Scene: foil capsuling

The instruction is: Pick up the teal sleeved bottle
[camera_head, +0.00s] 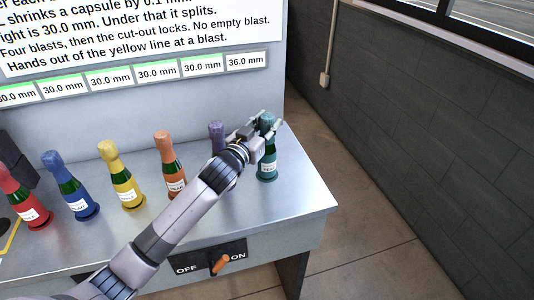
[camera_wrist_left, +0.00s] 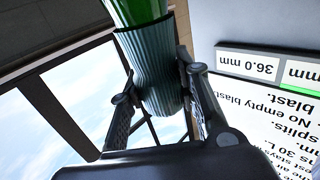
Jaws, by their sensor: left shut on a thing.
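The teal sleeved bottle (camera_head: 267,168) is upright at the right end of the row, near the table's right edge. My left gripper (camera_head: 263,134) is shut on its teal sleeve near the top. In the left wrist view the ribbed teal sleeve (camera_wrist_left: 150,75) sits between the two fingers (camera_wrist_left: 160,105), with green glass beyond it. I cannot tell whether the bottle's base touches the table. My right gripper is not in view.
Purple (camera_head: 217,132), orange (camera_head: 169,160), yellow (camera_head: 120,178), blue (camera_head: 70,188) and red (camera_head: 22,199) sleeved bottles stand leftward on the metal table (camera_head: 300,195). An orange switch lever (camera_head: 221,263) is on the front. A panel with size labels (camera_head: 156,73) stands behind.

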